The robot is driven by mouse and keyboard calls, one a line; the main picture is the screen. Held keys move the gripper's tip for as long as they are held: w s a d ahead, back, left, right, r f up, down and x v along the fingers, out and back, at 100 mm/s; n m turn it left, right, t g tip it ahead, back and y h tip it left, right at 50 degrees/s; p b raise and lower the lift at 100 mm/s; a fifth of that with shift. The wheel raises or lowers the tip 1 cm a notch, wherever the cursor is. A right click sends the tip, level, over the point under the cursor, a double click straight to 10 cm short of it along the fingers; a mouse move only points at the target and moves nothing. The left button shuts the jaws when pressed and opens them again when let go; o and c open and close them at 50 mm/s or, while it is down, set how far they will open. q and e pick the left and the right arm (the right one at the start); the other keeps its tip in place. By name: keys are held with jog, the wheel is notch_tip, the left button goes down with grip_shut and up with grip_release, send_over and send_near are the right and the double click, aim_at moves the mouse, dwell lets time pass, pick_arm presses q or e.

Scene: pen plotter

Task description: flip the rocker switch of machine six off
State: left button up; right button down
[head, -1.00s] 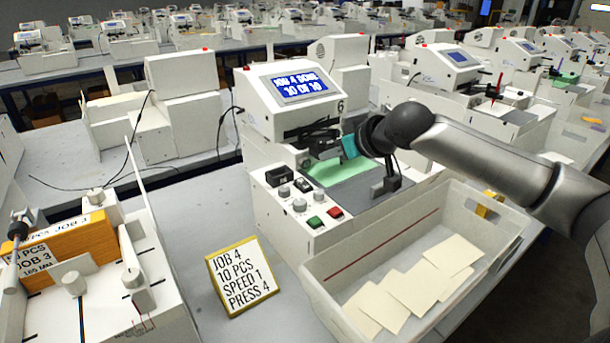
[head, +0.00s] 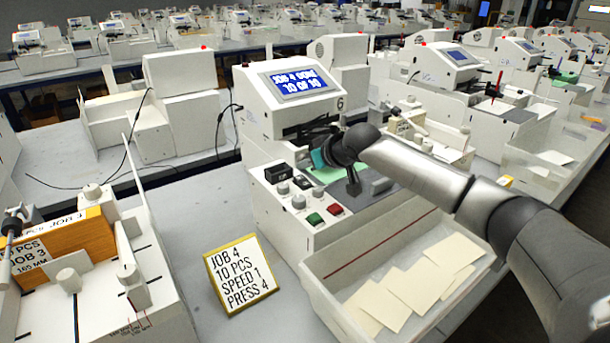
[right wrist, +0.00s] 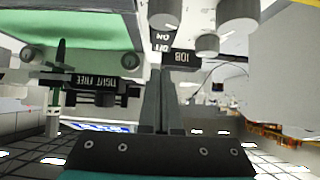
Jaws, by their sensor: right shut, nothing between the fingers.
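Machine six (head: 262,112) is white, with "6" on its side and a lit screen (head: 297,84) reading "JOB 4 DONE 10 OF 10". A black rocker switch (head: 276,172) sits at the left of its front panel. My right gripper (head: 314,160) is just right of the switch, apart from it, low over the panel's back edge; its fingertips are hard to make out there. The rocker's tilt is unclear.
Grey knobs (head: 298,202), a green button (head: 314,219) and a red button (head: 335,209) are on the panel. A white bin (head: 345,248) with cream sheets stands in front. A job card (head: 240,273) stands at left. My right forearm crosses above the bin.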

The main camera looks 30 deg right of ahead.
aim_at(301, 178)
jog(key=shift+w+f, duration=0.15)
jog(key=shift+f, duration=1.2)
jog(key=shift+w+r+g+p, duration=0.15)
jog(key=shift+g+p, duration=0.15)
jog(key=shift+p, duration=0.9)
jog(key=shift+w+f, duration=0.1)
jog(key=shift+f, duration=0.25)
jog(key=shift+w+a+r, duration=0.1)
jog(key=shift+w+r, duration=0.2)
jog(key=shift+w, duration=0.4)
jog(key=shift+r, duration=0.1)
